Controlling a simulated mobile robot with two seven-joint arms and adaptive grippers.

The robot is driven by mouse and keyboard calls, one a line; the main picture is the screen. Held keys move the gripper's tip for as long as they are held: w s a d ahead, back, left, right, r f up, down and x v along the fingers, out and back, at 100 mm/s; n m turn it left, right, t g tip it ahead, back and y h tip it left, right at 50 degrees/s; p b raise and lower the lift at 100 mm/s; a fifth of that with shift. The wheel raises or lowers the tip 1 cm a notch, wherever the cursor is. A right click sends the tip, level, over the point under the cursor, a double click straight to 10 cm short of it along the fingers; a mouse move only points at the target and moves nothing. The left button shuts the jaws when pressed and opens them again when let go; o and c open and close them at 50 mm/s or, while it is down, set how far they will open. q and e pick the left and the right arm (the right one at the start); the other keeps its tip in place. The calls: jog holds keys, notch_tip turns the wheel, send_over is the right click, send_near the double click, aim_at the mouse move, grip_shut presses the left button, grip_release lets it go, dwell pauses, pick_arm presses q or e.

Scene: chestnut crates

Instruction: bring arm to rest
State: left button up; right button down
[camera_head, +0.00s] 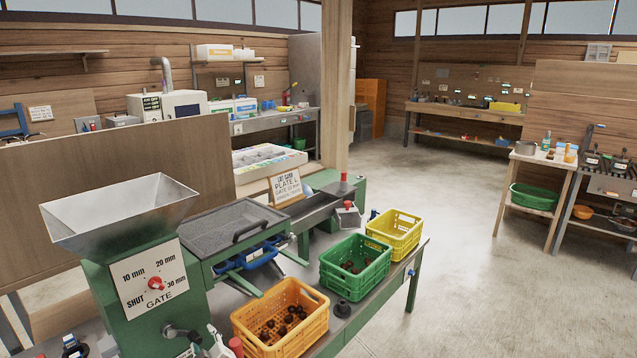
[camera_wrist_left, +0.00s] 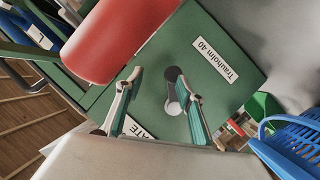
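My left gripper (camera_head: 216,343) shows only in part at the bottom edge of the head view, beside a red knob (camera_head: 236,347) and in front of the green machine. In the left wrist view, my left gripper (camera_wrist_left: 159,77) has its two fingers spread with nothing held between them. Beyond the fingers is a green machine panel (camera_wrist_left: 150,105) with a "Trauholm 40" label. A large red cylinder (camera_wrist_left: 120,38) is close to the fingers; I cannot tell whether they touch. My right gripper is in neither view.
The machine has a grey hopper (camera_head: 120,212) and a gate dial (camera_head: 155,283). An orange crate (camera_head: 310,325), a green crate (camera_head: 380,266) and a yellow crate (camera_head: 417,229) stand to its right; dark chestnuts lie in the orange and green ones. The floor at right (camera_head: 470,290) is clear.

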pick_arm(q)
jog(key=shift+w+a+f+n+g, duration=0.1)
jog(key=shift+w+a+n+g, duration=0.2)
jog(key=shift+w+a+n, duration=0.35)
jog(key=shift+w+a+f, duration=0.1)
jog(key=shift+w+a, duration=0.15)
jog(key=shift+a, duration=0.15)
jog(key=shift+m+x, duration=0.25)
jog(key=shift+x, duration=0.65)
jog(key=shift+w+a+f, duration=0.15)
jog(key=shift+w+a, duration=0.05)
jog(key=shift+w, duration=0.05)
